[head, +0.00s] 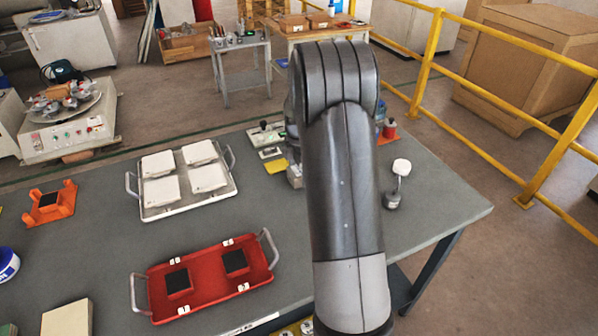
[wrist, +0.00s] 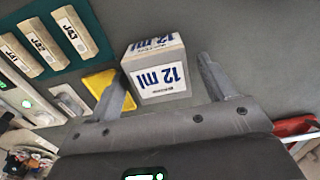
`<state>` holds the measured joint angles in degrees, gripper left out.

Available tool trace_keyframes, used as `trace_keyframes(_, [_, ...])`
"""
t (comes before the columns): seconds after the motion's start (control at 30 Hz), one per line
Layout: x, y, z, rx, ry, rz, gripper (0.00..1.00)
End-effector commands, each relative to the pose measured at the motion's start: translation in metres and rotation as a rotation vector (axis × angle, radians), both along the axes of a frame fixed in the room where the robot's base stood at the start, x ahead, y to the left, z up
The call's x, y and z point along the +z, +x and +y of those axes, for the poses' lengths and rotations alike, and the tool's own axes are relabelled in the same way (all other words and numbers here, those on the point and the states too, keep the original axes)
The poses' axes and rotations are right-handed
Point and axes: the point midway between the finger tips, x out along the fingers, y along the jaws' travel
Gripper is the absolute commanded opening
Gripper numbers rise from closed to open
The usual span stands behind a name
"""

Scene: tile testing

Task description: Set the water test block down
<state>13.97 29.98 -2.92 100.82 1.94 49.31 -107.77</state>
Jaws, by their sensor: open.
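The water test block (wrist: 158,78) is a pale block marked "12 ml" in dark blue, in the wrist view. It appears to rest on the grey table (wrist: 245,40). My gripper (wrist: 160,64) is open, with one finger on each side of the block. Gaps show between the block and both fingers, mainly on the right. The contact under the block is hard to make out.
A yellow pad (wrist: 108,88) lies just left of the block, by a teal mat (wrist: 95,22) with several labelled pale blocks (wrist: 74,32). In the head view, a tray of white tiles (head: 145,212) and a red tray (head: 208,290) stand to the left. A white-topped object (head: 401,167) stands right.

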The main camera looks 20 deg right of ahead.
Motion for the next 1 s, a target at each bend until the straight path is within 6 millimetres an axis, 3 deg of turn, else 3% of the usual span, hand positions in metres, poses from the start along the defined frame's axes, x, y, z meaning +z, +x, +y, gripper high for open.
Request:
trace_keyframes(0.4, [0.085, 0.0, -0.001, 0.0, -0.001, -0.005, 0.76])
trace_keyframes(0.7, [0.118, -0.002, 0.002, -0.013, -0.002, -0.007, 0.76])
trace_keyframes(0.87, [0.144, -0.021, 0.02, -0.121, -0.009, -0.045, 0.76])
trace_keyframes(1.0, [0.176, -0.053, 0.046, -0.301, -0.007, -0.104, 0.76])
